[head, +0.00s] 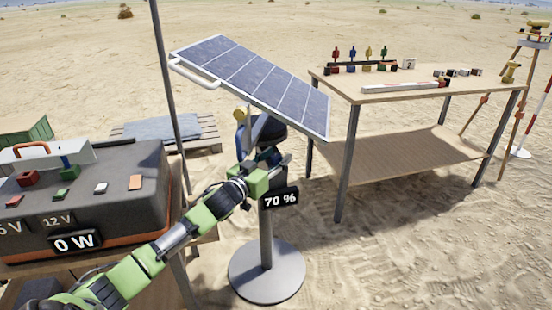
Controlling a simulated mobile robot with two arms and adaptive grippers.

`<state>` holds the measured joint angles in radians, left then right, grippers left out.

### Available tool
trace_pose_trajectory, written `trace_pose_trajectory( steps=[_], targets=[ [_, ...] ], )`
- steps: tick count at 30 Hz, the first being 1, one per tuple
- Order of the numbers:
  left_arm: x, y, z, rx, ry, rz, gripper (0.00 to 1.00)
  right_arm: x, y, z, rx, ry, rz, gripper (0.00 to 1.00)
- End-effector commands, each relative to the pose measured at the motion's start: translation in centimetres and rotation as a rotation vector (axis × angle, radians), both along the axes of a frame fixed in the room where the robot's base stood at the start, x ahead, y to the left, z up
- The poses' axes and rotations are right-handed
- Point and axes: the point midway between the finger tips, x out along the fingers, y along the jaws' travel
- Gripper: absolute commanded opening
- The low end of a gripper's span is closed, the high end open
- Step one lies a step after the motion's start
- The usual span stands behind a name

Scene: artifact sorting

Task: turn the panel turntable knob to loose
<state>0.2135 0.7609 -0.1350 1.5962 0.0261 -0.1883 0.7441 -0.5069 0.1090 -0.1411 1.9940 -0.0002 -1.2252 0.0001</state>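The solar panel (255,78) sits tilted on a stand with a grey post (266,235) and a round base (267,272). A dark turntable head (272,133) is under the panel, and a small yellow knob-like part (240,115) shows at its left. I cannot tell whether this is the turntable knob, or its setting. My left gripper (271,157) is at the front of the head, just below the panel. It covers part of the head, and its fingers are too small and overlapped to read. My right gripper is out of view.
A "70 %" sign (280,199) is on the post. A dark power case (100,185) reading "0 W" stands at left beside a thin pole (168,75). A wooden table (430,92) with small coloured parts stands at right. Sand in front of it is clear.

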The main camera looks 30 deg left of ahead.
Motion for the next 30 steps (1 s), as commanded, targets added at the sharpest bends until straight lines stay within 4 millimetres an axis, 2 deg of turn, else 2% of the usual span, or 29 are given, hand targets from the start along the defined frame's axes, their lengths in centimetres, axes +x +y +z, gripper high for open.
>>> trace_pose_trajectory(
  steps=[8, 10, 13, 23, 30],
  targets=[
    [0.1, 0.0, 0.0, 0.0, 0.0, 0.0, 0.4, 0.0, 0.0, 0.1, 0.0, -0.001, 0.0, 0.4],
    [0.1, 0.0, 0.0, 0.0, 0.0, 0.0, 0.27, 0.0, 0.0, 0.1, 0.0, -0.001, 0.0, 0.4],
    [0.1, 0.0, 0.0, -0.001, 0.0, 0.0, 0.01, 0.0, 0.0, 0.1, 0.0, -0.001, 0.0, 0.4],
    [0.3, -0.4, 0.1, -0.006, -0.007, 0.037, 0.01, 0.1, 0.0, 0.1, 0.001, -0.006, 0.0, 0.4],
    [0.3, -0.3, 0.2, -0.008, -0.011, 0.157, 0.01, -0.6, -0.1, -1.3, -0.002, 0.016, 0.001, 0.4]
  ],
)
